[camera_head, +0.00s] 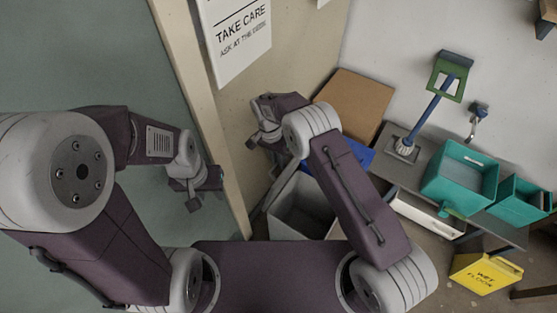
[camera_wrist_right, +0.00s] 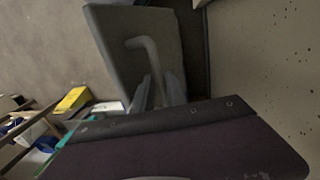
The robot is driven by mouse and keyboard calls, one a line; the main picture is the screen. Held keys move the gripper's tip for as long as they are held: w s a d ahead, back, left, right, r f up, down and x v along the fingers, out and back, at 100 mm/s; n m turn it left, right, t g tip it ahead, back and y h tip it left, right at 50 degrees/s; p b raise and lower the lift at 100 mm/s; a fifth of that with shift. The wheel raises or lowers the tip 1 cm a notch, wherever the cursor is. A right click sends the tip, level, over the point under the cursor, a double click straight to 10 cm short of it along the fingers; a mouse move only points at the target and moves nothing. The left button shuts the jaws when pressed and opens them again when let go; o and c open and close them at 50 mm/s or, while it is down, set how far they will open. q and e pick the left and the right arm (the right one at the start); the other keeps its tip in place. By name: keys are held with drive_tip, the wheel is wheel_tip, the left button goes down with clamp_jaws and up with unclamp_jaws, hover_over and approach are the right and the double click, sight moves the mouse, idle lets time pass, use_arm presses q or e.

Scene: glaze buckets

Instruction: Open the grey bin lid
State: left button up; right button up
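The grey bin (camera_head: 300,222) stands by the wall in the head view, and its light inside shows from above. Its grey lid (camera_head: 282,186) shows nearly edge-on at the bin's left side, tilted up steeply. In the right wrist view the lid (camera_wrist_right: 112,45) fills the upper middle, with a bent grey handle (camera_wrist_right: 148,48) on it. My right gripper (camera_wrist_right: 160,92) has its fingers on either side of the handle's lower end; whether they grip it is unclear. My left gripper (camera_head: 205,194) is open and empty, away from the bin at the left.
A cardboard sheet (camera_head: 355,103) and a blue thing (camera_head: 360,155) are behind the bin. A low bench (camera_head: 415,172) with teal boxes (camera_head: 460,178) and a brush (camera_head: 425,115) stands right. A yellow wet floor sign (camera_head: 485,274) is at lower right. A wall edge (camera_head: 205,110) stands left.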

drive_tip(key=shift+o, duration=0.8)
drive_tip(key=shift+w, duration=0.1)
